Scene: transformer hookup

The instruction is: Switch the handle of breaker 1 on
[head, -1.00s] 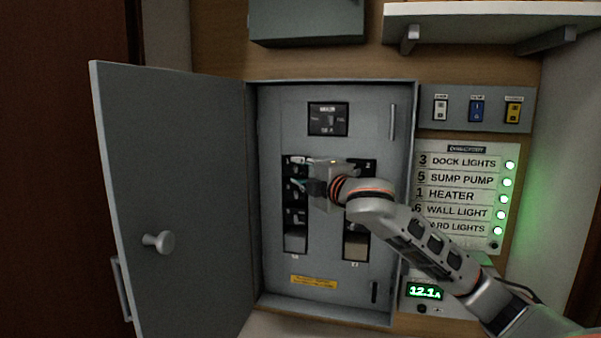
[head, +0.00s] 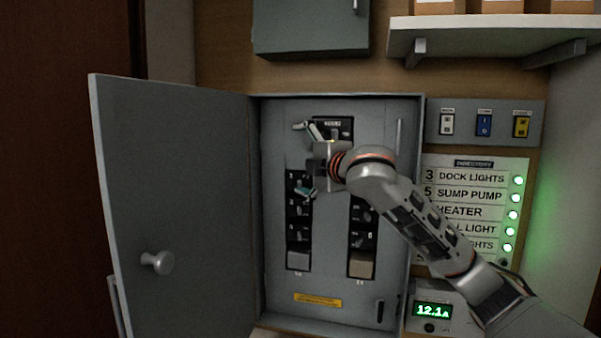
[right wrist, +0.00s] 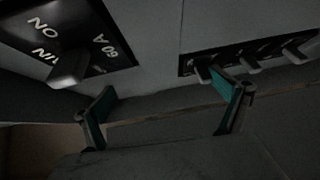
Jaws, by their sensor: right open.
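The grey breaker panel (head: 275,120) stands open, with a left breaker column (head: 298,236) and a right column (head: 362,240). The small numbers are too blurred to tell surely which breaker is 1. My right gripper (head: 304,160) is open and empty in front of the panel, its fingers spread one above the other. The lower finger overlaps the top of the left column; the upper one is by the main breaker (head: 347,128), partly hidden by my gripper. In the right wrist view my gripper (right wrist: 165,94) has one finger by the column's end handle (right wrist: 203,74); contact is unclear. My left gripper is out of view.
The panel door (head: 180,200) is swung open to the left. A directory (head: 470,195) with green lamps, partly behind my right arm, and a switch strip (head: 485,124) are on the right. A meter (head: 432,310) reads 12.1 A. A shelf (head: 480,35) juts out at upper right.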

